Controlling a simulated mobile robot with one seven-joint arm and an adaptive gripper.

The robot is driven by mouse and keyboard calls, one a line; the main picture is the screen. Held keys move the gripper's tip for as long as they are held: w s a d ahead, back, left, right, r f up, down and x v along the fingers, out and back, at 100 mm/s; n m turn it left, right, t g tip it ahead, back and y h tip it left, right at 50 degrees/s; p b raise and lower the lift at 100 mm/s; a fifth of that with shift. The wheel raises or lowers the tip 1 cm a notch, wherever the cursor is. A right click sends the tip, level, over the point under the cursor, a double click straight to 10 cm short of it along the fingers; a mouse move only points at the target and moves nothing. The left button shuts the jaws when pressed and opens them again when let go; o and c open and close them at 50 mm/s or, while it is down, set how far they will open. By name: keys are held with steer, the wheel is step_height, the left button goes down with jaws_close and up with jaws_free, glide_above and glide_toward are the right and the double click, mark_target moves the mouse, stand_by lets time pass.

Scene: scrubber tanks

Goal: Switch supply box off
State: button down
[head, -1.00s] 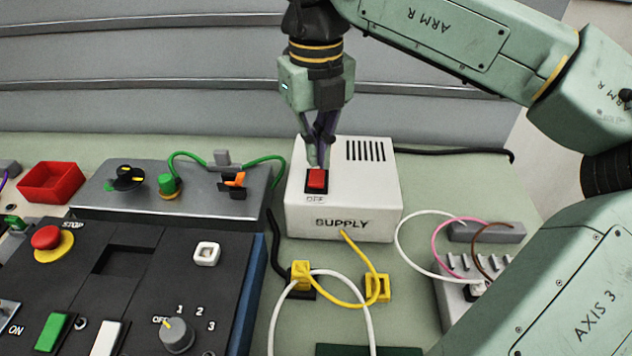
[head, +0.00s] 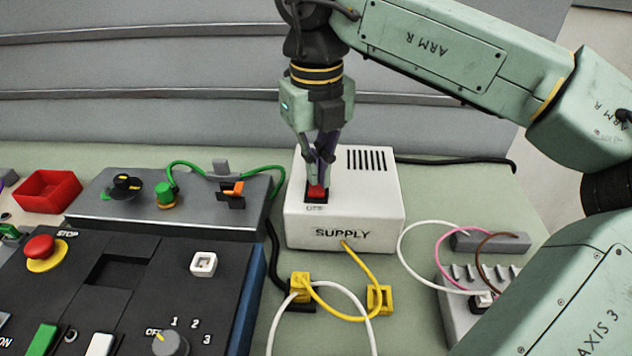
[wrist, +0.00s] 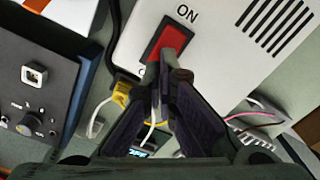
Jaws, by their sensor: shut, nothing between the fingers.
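The white supply box (head: 345,236) stands on the green bench, with "SUPPLY" on its front and vent slots on top. Its red rocker switch (head: 317,194) sits on the top face in a black frame. In the wrist view the red switch (wrist: 169,41) shows below the word "ON", and the lower label is mostly hidden. My gripper (head: 318,186) is shut and empty, pointing down with its fingertips at the switch. In the wrist view the fingertips (wrist: 170,77) overlap the lower, OFF-side end of the switch. I cannot tell whether they touch it.
A black control panel (head: 130,285) with knobs and buttons lies to the left. A grey box (head: 100,205) with a green cable stands behind it. Yellow connectors (head: 379,299) and loose cables lie in front of the supply box. A terminal block (head: 455,290) is to the right.

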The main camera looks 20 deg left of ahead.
mark_target(316, 190)
steer(key=shift+f+b, duration=0.95)
steer(key=shift+f, duration=0.3)
stand_by(1.0)
steer(key=shift+r, duration=0.2)
steer(key=shift+r+p, duration=2.65)
steer(key=shift+r, duration=0.8)
steer(key=shift+f, duration=0.1)
